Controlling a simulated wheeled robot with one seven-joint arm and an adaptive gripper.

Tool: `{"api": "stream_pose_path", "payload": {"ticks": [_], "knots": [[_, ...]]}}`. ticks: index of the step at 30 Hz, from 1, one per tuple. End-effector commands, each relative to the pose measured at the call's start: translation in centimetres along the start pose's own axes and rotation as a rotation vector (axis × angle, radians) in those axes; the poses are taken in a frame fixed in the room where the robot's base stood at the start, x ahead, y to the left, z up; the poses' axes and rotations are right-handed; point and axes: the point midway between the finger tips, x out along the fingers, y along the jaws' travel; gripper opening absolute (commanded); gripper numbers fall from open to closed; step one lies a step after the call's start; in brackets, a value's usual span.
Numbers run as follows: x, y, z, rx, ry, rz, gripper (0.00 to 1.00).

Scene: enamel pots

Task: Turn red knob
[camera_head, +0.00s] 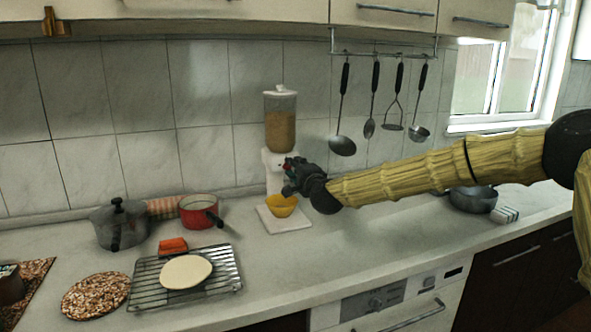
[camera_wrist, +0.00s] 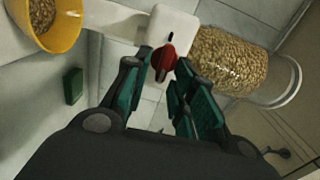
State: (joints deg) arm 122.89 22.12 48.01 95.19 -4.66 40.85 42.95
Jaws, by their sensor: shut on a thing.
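A dispenser (camera_head: 281,122) with a white body and a clear container of tan grain stands against the tiled wall. Its red knob (camera_wrist: 163,64) sits on the white body in the wrist view. My gripper (camera_wrist: 165,72) has its green-lined fingers on either side of the knob, shut on it. In the head view my gripper (camera_head: 291,178) is at the front of the dispenser and mostly hides the knob. A yellow bowl (camera_head: 282,207) stands below on the dispenser's white base; the wrist view shows grain in the bowl (camera_wrist: 72,38).
A red pot (camera_head: 199,211), a grey lidded pot (camera_head: 119,226) and a wire rack (camera_head: 228,277) stand to the left. Utensils hang from a rail (camera_head: 385,53) behind my arm. A grey pan (camera_head: 473,199) stands at right. The counter's front middle is clear.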

Motion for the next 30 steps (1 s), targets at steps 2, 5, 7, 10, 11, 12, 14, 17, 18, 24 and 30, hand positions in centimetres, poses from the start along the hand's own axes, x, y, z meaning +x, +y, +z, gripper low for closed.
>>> {"api": "stream_pose_path", "payload": {"ticks": [2,5,7,10,11,12,14,17,18,24,30], "knots": [[0.0,0.0,-0.1,0.000,0.001,0.000,0.27],[0.0,0.0,-0.1,-0.001,0.001,0.000,0.31],[0.0,0.0,-0.1,-0.001,0.001,0.000,0.31],[0.0,0.0,0.0,-0.001,0.001,0.000,0.31],[0.0,0.0,0.0,-0.001,0.001,0.000,0.31],[0.0,0.0,0.0,-0.001,0.000,0.000,0.31],[-0.2,0.0,-0.1,-0.001,0.000,0.000,0.31],[-1.0,0.0,-0.1,-0.001,0.000,0.000,0.31],[-1.5,0.0,-0.1,0.000,0.001,0.000,0.31],[-5.0,0.0,-0.1,0.001,0.001,0.000,0.31],[-8.6,0.0,-0.1,0.000,0.000,0.000,0.31]]}}
